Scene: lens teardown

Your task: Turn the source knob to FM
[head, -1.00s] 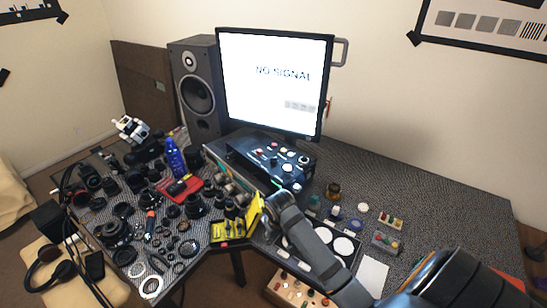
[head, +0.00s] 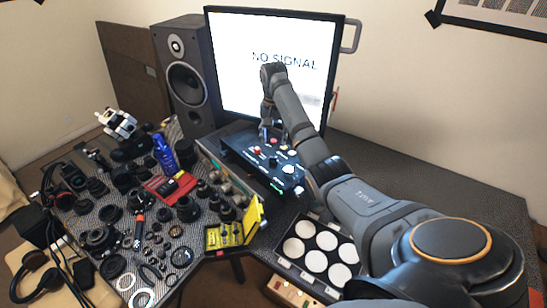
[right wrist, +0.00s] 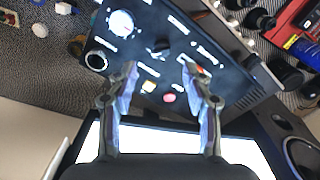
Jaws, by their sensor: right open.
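The black control box (head: 240,148) stands in front of the monitor, with several knobs and coloured buttons on its sloped top. A large white knob (head: 288,169) sits toward its right side and also shows in the right wrist view (right wrist: 121,22). A small black knob (right wrist: 160,47) lies between the fingertip lines. The labels are too small to read, so I cannot tell which is the source knob. My right gripper (head: 269,133) is over the back part of the box; in the right wrist view (right wrist: 161,76) its fingers are apart with nothing between them. My left gripper is out of view.
The monitor (head: 235,65) stands close behind my right gripper, and a tall speaker (head: 186,85) is to its left. A yellow case (head: 228,234) and a tray of white discs (head: 320,240) lie in front. Many lens parts crowd the left of the desk.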

